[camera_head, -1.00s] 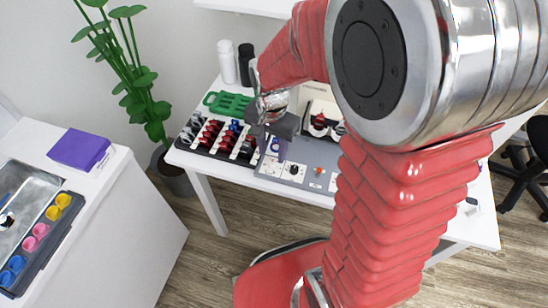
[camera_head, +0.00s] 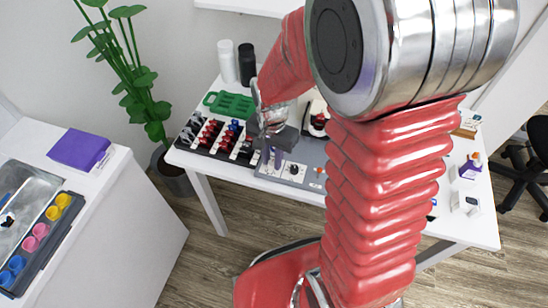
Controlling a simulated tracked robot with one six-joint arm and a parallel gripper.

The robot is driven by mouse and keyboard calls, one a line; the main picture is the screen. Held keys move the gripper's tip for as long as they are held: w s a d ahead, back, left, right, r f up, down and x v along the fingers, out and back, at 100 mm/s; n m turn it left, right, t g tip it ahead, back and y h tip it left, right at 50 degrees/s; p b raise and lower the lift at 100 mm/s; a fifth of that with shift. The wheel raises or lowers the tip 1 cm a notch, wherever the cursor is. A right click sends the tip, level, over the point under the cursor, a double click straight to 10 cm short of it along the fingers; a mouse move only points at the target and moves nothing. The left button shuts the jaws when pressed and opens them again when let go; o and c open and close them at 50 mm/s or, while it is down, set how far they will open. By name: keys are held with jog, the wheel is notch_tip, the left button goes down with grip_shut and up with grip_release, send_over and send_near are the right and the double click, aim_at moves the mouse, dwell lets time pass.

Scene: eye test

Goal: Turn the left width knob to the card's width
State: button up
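A grey machine panel (camera_head: 306,178) lies on the white table, partly behind my arm. A knob with a dark cap on a white dial (camera_head: 294,169) and a small orange button (camera_head: 318,170) show on it. I cannot make out a card or any width reading.
A black rack of red, blue and grey pieces (camera_head: 243,149) stands close left of my gripper. Behind it are a green tray (camera_head: 231,104), a white bottle (camera_head: 227,62) and a black bottle (camera_head: 247,64). A purple-and-white item (camera_head: 468,168) is on the table's right.

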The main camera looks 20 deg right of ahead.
grip_shut()
jog(key=shift+d, duration=0.3)
jog(key=shift+a, duration=0.25)
jog(key=shift+s+a+f, duration=0.1)
jog(key=shift+s+a, duration=0.05)
jog(key=shift+s, duration=0.05)
dwell(0.5)
jog(key=shift+o, duration=1)
grip_release()
jog(key=o, duration=0.3)
jog(key=shift+w, duration=0.1)
jog(key=shift+o, duration=0.2)
jog(key=shift+w+r, duration=0.1)
jog(key=shift+r, duration=0.1)
